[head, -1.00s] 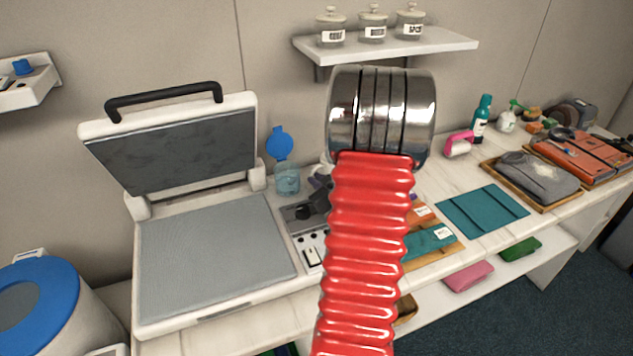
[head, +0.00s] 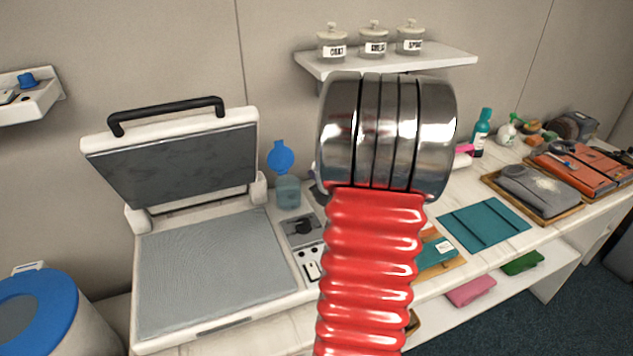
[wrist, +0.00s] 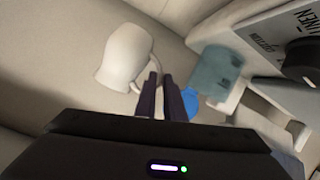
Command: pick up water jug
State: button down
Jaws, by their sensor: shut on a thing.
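A white jug (wrist: 125,57) with a loop handle shows in the wrist view, at the upper left of my fingers. My gripper (wrist: 160,78) has its two dark fingers close together, with the jug's handle at their tips, and is shut on that handle. Whether the jug rests on the counter or hangs free cannot be told. In the head view my red ribbed arm and its shiny metal end cover the jug and the fingers.
A clear bluish container (head: 288,192) with a raised blue lid (head: 281,157) stands beside the open press (head: 215,270), close to my fingers in the wrist view (wrist: 215,72). A shelf (head: 440,55) with jars hangs behind my arm. Folded teal cloth (head: 484,224) lies on the counter to the right.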

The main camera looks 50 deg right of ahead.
jog(key=shift+r, duration=1.05)
jog(key=shift+r, duration=0.1)
jog(key=shift+s, duration=0.15)
